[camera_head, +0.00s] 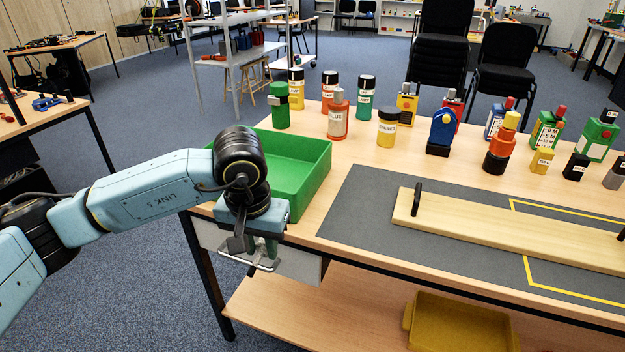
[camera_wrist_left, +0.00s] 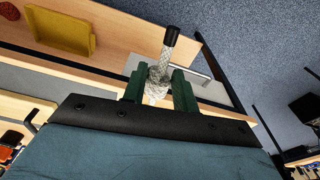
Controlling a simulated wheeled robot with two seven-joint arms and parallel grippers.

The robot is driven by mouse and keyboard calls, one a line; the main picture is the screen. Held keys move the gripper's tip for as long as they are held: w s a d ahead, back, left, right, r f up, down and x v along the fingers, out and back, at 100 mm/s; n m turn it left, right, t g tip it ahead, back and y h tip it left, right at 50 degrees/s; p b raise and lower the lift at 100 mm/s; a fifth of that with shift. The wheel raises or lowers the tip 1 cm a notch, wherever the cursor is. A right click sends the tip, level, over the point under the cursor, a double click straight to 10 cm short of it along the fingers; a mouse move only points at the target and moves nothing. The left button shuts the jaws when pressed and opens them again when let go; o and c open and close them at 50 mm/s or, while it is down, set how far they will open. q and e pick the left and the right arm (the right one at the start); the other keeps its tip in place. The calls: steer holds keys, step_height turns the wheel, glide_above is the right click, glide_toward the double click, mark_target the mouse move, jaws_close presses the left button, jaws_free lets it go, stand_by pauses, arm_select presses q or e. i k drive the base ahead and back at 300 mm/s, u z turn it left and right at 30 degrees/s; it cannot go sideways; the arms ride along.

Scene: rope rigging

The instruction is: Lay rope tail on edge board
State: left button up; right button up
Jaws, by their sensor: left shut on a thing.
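The rope tail (camera_wrist_left: 158,75) is pale and braided with a black end cap. It shows in the left wrist view, between the green fingers of my left gripper (camera_wrist_left: 160,92). My left gripper (camera_head: 262,248) is shut on it, beyond the near left corner of the workbench. The head view hides most of the rope behind the gripper. My right gripper is out of view.
A green bin (camera_head: 312,165) stands on the bench behind my left wrist. A wooden plank (camera_head: 500,228) with black handles lies on a dark grey mat (camera_head: 370,215). Several bottles and small boxes line the back. A yellow tray (camera_head: 460,325) sits on the lower shelf.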

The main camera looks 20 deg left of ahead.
mark_target(480, 220)
steer(key=u, duration=2.35)
steer(key=k, duration=1.8)
steer(key=z, duration=2.4)
steer(key=i, duration=1)
steer(key=u, duration=0.05)
